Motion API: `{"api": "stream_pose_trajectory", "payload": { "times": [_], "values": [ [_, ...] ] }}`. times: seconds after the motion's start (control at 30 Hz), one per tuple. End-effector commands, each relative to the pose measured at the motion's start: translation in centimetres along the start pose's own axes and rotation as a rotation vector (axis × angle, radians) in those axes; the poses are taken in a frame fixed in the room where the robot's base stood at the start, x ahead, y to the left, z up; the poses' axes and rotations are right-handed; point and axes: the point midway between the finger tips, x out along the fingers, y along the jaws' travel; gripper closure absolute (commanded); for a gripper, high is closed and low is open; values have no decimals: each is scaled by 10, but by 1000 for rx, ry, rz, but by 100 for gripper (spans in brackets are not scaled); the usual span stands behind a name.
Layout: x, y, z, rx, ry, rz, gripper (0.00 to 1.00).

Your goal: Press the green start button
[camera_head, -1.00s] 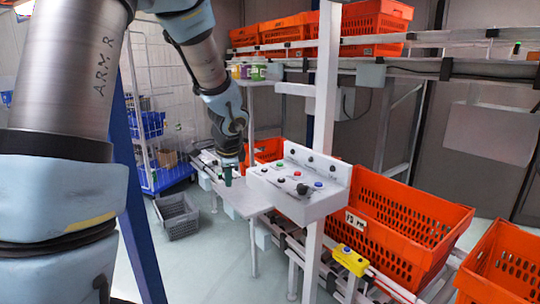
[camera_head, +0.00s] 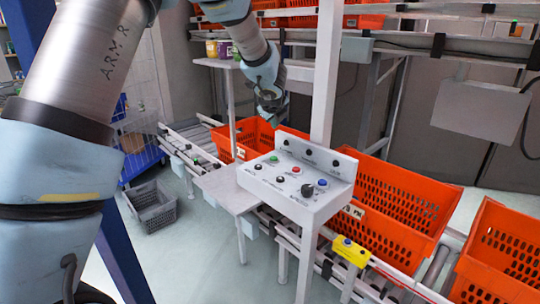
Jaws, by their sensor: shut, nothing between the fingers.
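The green button (camera_head: 273,158) is a small round button at the left of the top row on the white control box (camera_head: 300,201). A red button (camera_head: 296,169) and a blue button (camera_head: 322,182) sit to its right. My gripper (camera_head: 273,119) is shut and empty. It hangs above and behind the green button, near the top left corner of the box's upright back panel, apart from the button. Its fingertips are small and dark here, so the exact gap cannot be told. The green button is not hidden.
A black knob (camera_head: 308,190) stands up on the box. A white post (camera_head: 326,80) rises behind it. Orange totes (camera_head: 405,212) lie behind and to the right. A yellow box with a blue button (camera_head: 350,251) is in front. A small grey shelf (camera_head: 226,190) adjoins the left.

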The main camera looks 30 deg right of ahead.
Motion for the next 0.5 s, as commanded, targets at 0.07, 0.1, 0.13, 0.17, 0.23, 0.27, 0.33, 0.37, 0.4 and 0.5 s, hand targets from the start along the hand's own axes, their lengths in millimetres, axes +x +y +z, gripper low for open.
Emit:
{"api": "stream_pose_trajectory", "payload": {
  "times": [0.07, 0.1, 0.13, 0.17, 0.23, 0.27, 0.33, 0.37, 0.4, 0.5],
  "values": [
    [0, 0, 0, -1, 0, 0, 100],
    [0, 0, 0, -2, 0, 1, 100],
    [0, 0, 0, -2, 0, 1, 100],
    [0, 1, 0, -2, 0, 1, 100],
    [1, 1, 0, -3, 0, 1, 100],
    [1, 2, -1, -3, 0, 1, 100],
    [3, 3, -2, -4, 0, 2, 100],
    [4, 4, -3, -4, 0, 2, 100],
    [6, 6, -4, -4, 0, 2, 100],
    [13, 10, -9, -4, 0, 2, 100]
  ]
}}
